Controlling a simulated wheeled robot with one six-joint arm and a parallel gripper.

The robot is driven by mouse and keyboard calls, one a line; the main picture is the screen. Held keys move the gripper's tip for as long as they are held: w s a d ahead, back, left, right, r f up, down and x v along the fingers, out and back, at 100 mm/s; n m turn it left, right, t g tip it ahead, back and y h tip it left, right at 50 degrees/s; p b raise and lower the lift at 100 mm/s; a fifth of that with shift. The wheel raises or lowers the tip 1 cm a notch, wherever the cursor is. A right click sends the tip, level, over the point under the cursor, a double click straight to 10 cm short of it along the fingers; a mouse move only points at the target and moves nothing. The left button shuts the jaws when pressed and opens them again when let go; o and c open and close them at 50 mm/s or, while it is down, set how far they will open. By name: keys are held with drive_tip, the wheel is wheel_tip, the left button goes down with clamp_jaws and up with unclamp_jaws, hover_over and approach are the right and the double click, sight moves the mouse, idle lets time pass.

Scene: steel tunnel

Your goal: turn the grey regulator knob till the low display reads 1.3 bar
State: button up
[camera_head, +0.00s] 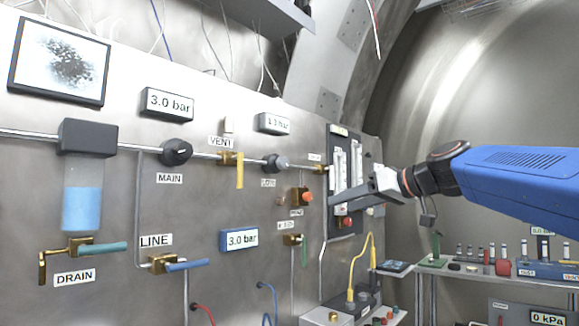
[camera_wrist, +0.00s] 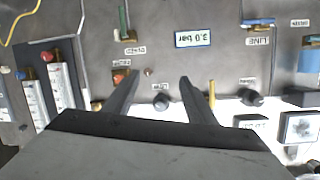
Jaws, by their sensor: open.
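The grey regulator knob (camera_head: 275,162) sits on the pipe of the steel panel, above its small label. The low display (camera_head: 273,123) is above it; its small digits seem to read 1.3 bar, but the first digit is unclear. My gripper (camera_head: 337,198) is open and empty, to the right of the knob and apart from it. In the wrist view, which is upside down, the knob (camera_wrist: 161,102) shows between the two fingers of my gripper (camera_wrist: 158,80), beyond them. The low display cannot be made out in the wrist view.
The black main knob (camera_head: 176,152) and its 3.0 bar display (camera_head: 168,104) are to the left. A yellow vent lever (camera_head: 240,173) sticks out beside the grey knob. An orange-red knob (camera_head: 306,197) is below right. Flow tubes (camera_head: 340,172) stand behind my gripper. A bench (camera_head: 450,268) holds bottles.

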sight(285, 163)
drive_tip(key=w+a+r+n+t+y, duration=0.1)
drive_tip(key=w+r+y, duration=0.15)
drive_tip(key=r, duration=0.35)
drive_tip(key=w+a+r+n+y, duration=0.1)
drive_tip(key=w+r, duration=0.3)
drive_tip(key=r, duration=0.2)
drive_tip(key=x, duration=1.7)
drive_tip(key=shift+s+a+f, duration=0.1)
drive_tip(key=shift+f, duration=0.2)
drive_tip(key=shift+c, duration=0.6)
drive_tip(key=shift+n, duration=0.3)
drive_tip(key=c, duration=0.9)
